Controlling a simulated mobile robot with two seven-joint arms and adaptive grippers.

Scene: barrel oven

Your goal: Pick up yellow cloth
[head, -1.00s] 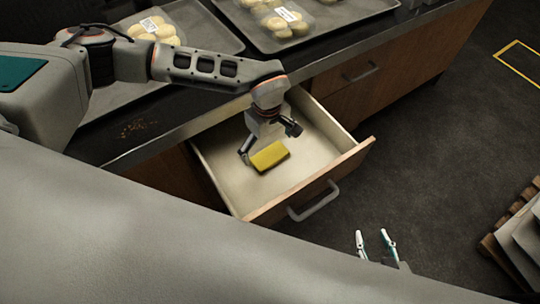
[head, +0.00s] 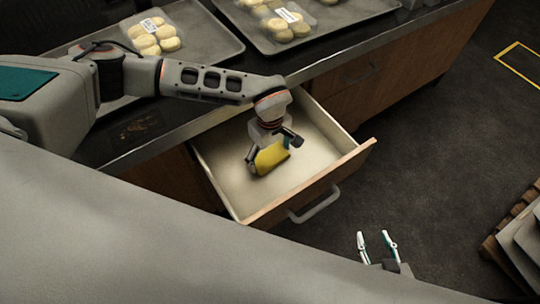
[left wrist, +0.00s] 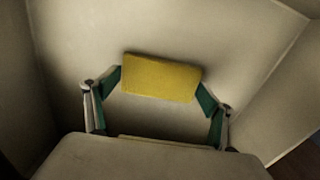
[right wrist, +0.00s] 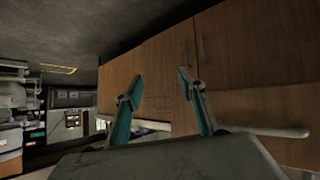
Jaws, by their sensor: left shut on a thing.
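The yellow cloth (head: 270,158) is a folded rectangular block inside the open drawer (head: 312,134). My left gripper (head: 268,153) reaches down into the drawer and is shut on the cloth. In the left wrist view the cloth (left wrist: 161,78) sits between the two green-padded fingers of my left gripper (left wrist: 162,88). In the head view the cloth looks tilted. I cannot tell whether it still touches the drawer floor. My right gripper (head: 377,248) is open and empty, outside the drawer at the lower right.
The drawer front with its grey handle (head: 314,204) sticks out from the wooden cabinet. Trays (head: 226,45) with packs of round buns (head: 157,38) stand on the dark counter above. Pallet-like boards (head: 518,230) lie at the right. Dark floor is clear between.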

